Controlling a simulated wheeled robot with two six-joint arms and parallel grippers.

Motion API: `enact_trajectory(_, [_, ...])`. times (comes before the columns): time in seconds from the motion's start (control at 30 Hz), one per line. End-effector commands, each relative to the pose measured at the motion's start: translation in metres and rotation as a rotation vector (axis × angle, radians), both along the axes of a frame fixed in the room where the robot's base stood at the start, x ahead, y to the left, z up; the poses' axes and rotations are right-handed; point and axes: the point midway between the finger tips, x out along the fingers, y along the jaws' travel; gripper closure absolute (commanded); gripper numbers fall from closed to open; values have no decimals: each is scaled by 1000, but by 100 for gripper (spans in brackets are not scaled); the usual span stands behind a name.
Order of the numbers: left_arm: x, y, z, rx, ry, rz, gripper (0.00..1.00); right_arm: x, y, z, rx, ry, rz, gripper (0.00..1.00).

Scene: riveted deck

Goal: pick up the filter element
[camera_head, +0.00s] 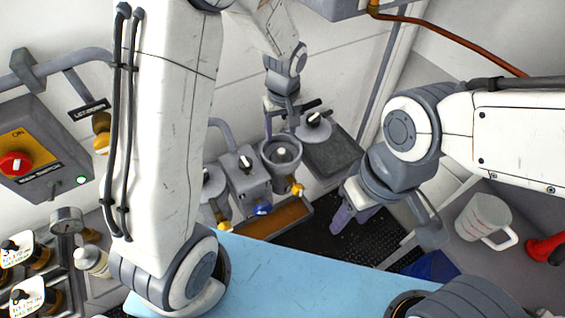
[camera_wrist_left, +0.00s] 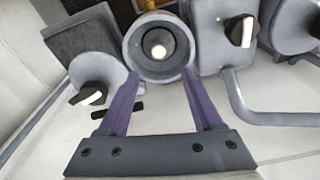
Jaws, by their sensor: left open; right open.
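A round grey open-topped housing (camera_head: 268,152) stands on the wall-side equipment, with a small pale round piece (camera_head: 281,152) inside that may be the filter element. In the left wrist view the housing (camera_wrist_left: 128,50) shows from above, with the pale piece (camera_wrist_left: 158,46) in its bore. My left gripper (camera_head: 281,128) is open above the housing; its purple fingers (camera_wrist_left: 157,75) appear at either side of the housing's near rim. I cannot tell whether they touch it. My right gripper (camera_head: 350,222) is open and empty, over the dark grating to the right.
A grey box with a black-and-white knob (camera_head: 242,168) stands left of the housing, and a dark flat-topped box (camera_head: 334,155) right of it. A blue surface (camera_head: 300,280) lies in front. A white mug (camera_head: 484,216) and a red object (camera_head: 544,249) are at right.

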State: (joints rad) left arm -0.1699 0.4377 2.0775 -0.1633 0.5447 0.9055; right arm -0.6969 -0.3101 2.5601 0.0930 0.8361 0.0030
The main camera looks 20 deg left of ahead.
Motion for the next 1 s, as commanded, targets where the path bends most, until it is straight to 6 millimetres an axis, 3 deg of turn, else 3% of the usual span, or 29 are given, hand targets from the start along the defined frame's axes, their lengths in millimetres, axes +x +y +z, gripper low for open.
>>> enact_trajectory(0.1, [1, 1, -17, 1, 4, -2, 33, 0, 0, 5, 0, 0, 0, 50])
enact_trajectory(0.37, [0, -2, -36, 1, 5, -6, 33, 0, 0, 13, 0, 0, 2, 50])
enact_trajectory(0.63, [-1, -3, -73, 1, 4, -7, 33, 0, 0, 25, 0, 0, 4, 50])
enact_trajectory(0.97, [1, -3, -81, -1, 1, -6, 33, 0, 0, 25, 0, 0, 4, 50])
enact_trajectory(1.0, [1, -3, -81, -1, 1, -6, 45, 0, 0, 25, 0, 0, 4, 50])
